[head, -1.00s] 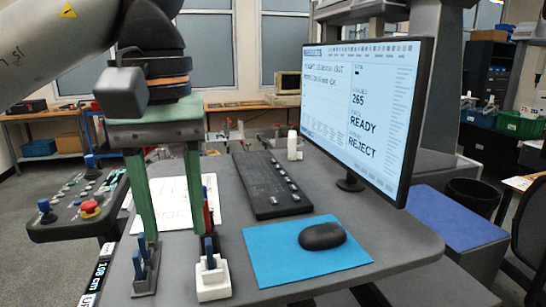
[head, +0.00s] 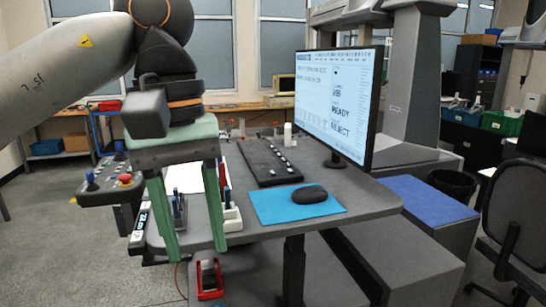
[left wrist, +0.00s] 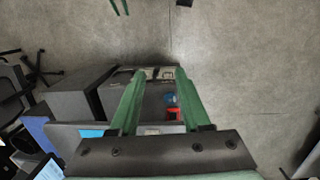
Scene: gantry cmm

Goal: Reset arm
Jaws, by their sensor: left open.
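My left gripper (head: 195,248) hangs from the arm at the left of the head view, its two green fingers pointing down, apart and empty. The fingers hang in front of the desk's (head: 350,203) near-left edge and cover part of the items there. In the left wrist view the open fingers (left wrist: 160,74) reach over the floor and desk edge, with nothing between them held. My right gripper is not seen in the head view. Two thin green prongs show at the top edge of the left wrist view; I cannot tell what they belong to.
The desk carries a monitor (head: 335,102), a keyboard (head: 268,163), a blue mat (head: 275,208) with a black mouse (head: 309,194), and a white holder (head: 232,219). A control panel (head: 100,185) stands at left. A red item (head: 208,280) sits low below the gripper. Floor at left is open.

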